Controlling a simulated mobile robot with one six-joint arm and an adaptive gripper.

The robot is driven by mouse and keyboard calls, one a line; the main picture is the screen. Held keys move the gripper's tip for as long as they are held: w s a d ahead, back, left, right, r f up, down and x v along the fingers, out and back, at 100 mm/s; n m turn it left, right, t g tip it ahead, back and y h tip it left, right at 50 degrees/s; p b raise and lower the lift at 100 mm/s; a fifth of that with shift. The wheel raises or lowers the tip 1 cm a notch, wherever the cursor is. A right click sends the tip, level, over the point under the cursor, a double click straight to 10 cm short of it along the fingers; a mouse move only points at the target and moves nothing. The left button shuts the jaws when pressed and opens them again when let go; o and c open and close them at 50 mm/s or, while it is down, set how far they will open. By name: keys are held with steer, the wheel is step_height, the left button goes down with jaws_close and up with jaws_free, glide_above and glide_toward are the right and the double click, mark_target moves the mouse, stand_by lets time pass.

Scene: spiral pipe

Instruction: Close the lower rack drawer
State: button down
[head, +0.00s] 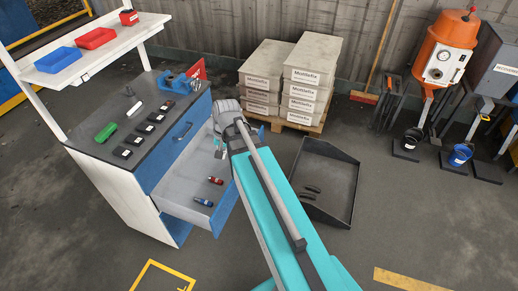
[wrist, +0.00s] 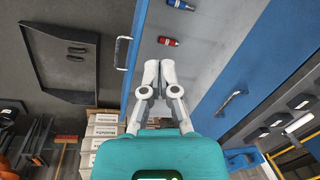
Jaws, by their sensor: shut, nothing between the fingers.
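The lower rack drawer (head: 178,196) is pulled out from the workbench, and its grey inside shows. In the wrist view the drawer's bare floor (wrist: 215,40) lies beyond my fingers, and its blue front with a pale handle (wrist: 121,53) is just left of them. A red item (head: 215,180) and a blue item (head: 204,202) lie inside. My gripper (wrist: 159,66) is shut and empty, with its fingertips over the drawer's inside near the front panel. In the head view my gripper (head: 219,149) is partly hidden by my arm. I cannot tell whether it touches the drawer.
The benchtop (head: 120,138) holds a green bin, a blue vise and several black pieces. A dark open tray (head: 327,185) lies on the floor to the right. Stacked boxes (head: 300,80) stand on a pallet behind.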

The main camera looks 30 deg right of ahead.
steer(key=w+d+f+m+t+y+b, duration=0.1)
steer(key=d+f+m+b, duration=0.4)
steer(key=d, duration=0.6)
steer(key=w+d+f+m+t+y+b, duration=0.1)
steer(key=w+d+f+m+t+b, duration=0.2)
steer(key=w+d+f+m+b, duration=0.2)
steer(key=w+d+f+m+t+y+b, duration=0.1)
steer(key=d+f+m+b, duration=0.5)
steer(key=d, duration=1.1)
steer(key=w+m+t+b, duration=0.1)
steer(key=w+m+b, duration=0.1)
steer(key=m+b, duration=0.2)
steer(key=shift+d+f+m+y, duration=0.15)
steer(key=shift+f+m+y, duration=0.25)
steer(key=shift+m, duration=0.7)
steer(key=shift+w+f+b, duration=0.1)
steer(key=shift+b, duration=0.2)
steer(key=w+a+f+b, duration=0.6)
steer(key=w, duration=0.2)
steer(key=shift+w+a+f+b, duration=0.3)
steer(key=shift+a+f+b, duration=0.1)
